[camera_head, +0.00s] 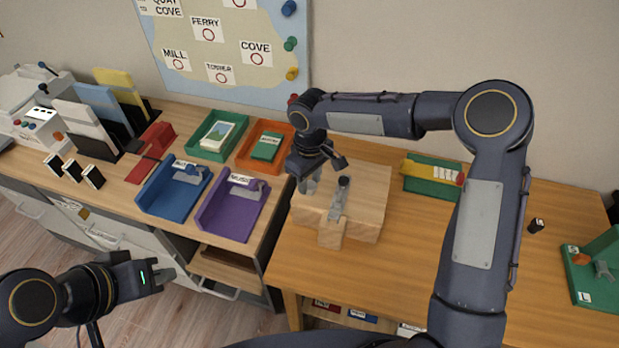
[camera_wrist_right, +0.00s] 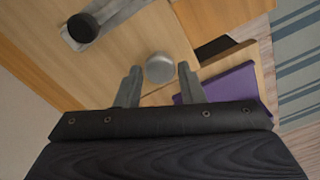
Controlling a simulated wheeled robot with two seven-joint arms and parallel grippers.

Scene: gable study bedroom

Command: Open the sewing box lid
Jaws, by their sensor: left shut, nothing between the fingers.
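The wooden sewing box (camera_head: 368,186) sits on the desk with its flat top down, looking shut. A grey metal strip with a dark knob (camera_head: 343,182) lies across its top and front. The strip and dark knob also show at the upper left of the right wrist view (camera_wrist_right: 84,28). A round grey knob (camera_wrist_right: 159,68) on the wood lies just beyond my right fingertips, between their lines. My right gripper (camera_wrist_right: 158,85) is open, pointing down over the box's left part; contact with the knob cannot be told. My left gripper (camera_head: 165,278) is shut and empty, away from the box at lower left.
A purple tray (camera_head: 229,212) and a blue tray (camera_head: 172,196) stand left of the box. Green (camera_head: 213,137) and orange (camera_head: 262,150) trays lie behind them. A green tray with yellow items (camera_head: 432,178) is to the right. The desk right of the box is mostly clear.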

